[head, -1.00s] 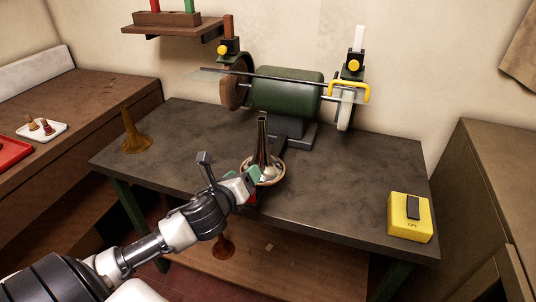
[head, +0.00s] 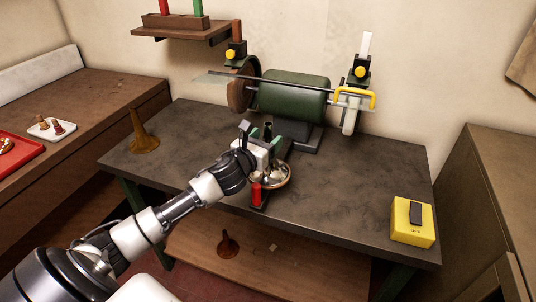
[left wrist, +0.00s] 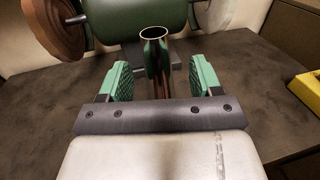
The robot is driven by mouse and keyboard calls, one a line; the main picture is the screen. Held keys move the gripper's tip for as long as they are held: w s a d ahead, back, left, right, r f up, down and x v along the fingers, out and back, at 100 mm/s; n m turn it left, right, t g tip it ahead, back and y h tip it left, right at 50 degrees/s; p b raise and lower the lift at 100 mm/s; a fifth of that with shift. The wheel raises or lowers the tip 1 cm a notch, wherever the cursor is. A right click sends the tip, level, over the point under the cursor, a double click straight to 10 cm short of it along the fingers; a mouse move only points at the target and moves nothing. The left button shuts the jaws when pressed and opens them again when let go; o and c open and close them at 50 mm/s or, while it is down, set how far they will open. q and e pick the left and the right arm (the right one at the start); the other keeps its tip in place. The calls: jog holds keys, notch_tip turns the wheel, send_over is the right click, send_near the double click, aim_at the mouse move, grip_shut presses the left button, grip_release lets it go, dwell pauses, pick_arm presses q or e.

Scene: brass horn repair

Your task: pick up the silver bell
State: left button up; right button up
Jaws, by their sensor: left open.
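The silver bell (head: 281,178) stands upright on the dark workbench, its flared rim down and its narrow tube up. My left gripper (head: 266,141) is at the tube, hiding much of the bell in the head view. In the left wrist view the tube (left wrist: 153,48) rises between the two open green jaws of my left gripper (left wrist: 160,76), with a gap on each side. The tube is a little nearer the left jaw. The flare is hidden there. My right gripper is not in view.
A green polishing motor (head: 292,95) with a brown wheel stands behind the bell. A red upright piece (head: 257,194) is close in front of it. A brown bell (head: 142,133) stands left, a yellow switch box (head: 412,221) right.

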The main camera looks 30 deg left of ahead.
pick_arm(q)
jog(key=w, duration=0.3)
jog(key=shift+w+a+f+p, duration=0.1)
jog(key=shift+w+p, duration=0.15)
jog(key=shift+p, duration=0.05)
jog(key=shift+s, duration=0.1)
jog(key=shift+c, duration=1.1)
grip_shut()
